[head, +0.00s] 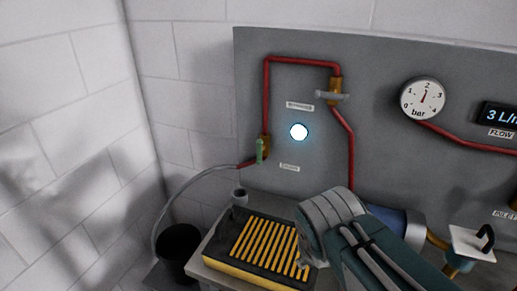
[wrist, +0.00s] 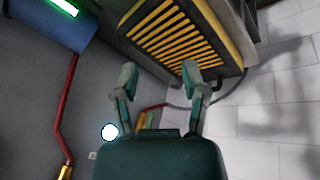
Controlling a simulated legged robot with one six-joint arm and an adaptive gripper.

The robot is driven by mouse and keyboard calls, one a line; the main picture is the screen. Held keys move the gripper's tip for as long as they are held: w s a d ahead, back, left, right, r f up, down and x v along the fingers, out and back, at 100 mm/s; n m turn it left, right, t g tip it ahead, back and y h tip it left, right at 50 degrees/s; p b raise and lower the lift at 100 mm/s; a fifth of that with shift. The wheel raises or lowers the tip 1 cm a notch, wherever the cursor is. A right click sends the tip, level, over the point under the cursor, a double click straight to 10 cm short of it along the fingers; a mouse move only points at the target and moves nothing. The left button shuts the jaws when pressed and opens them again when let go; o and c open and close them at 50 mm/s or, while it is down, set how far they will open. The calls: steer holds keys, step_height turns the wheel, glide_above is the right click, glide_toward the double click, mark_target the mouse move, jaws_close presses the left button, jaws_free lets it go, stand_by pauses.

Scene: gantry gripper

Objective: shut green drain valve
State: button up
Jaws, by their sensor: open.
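The green drain valve handle (head: 260,151) stands upright at the brass fitting on the lower end of the left red pipe, above left of a small label (head: 289,167) on the grey panel. In the wrist view, a small part of the brass fitting (wrist: 150,119) shows between my fingers, partly hidden by my gripper. My gripper (wrist: 160,72) is open, with its two fingers spread and nothing between them. Nothing shows it touching the valve. In the head view my arm fills the lower middle, and the fingers cannot be made out.
A yellow-slatted unit (head: 265,246) stands below the panel, and a black bucket (head: 180,244) stands left of it. A grey hose (head: 180,190) runs from the valve toward the bucket. Another valve with a grey handle (head: 332,96), a gauge (head: 423,98) and a glowing white disc (head: 299,132) are on the panel.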

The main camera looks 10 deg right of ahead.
steer(key=w+d+n+g+h, duration=0.1)
steer(key=w+d+n+h, duration=0.25)
steer(key=w+n, duration=0.3)
steer(key=n+t+h, duration=0.7)
steer(key=n+t, duration=0.2)
steer(key=n, duration=0.9)
glide_toward(259, 145)
steer(key=f, duration=0.2)
steer(key=shift+m, duration=0.25)
steer(key=x, duration=0.7)
steer(key=r+x, duration=0.1)
steer(key=x, duration=0.3)
steer(key=shift+w+a, duration=0.25)
steer(key=shift+c, duration=0.4)
jaws_close()
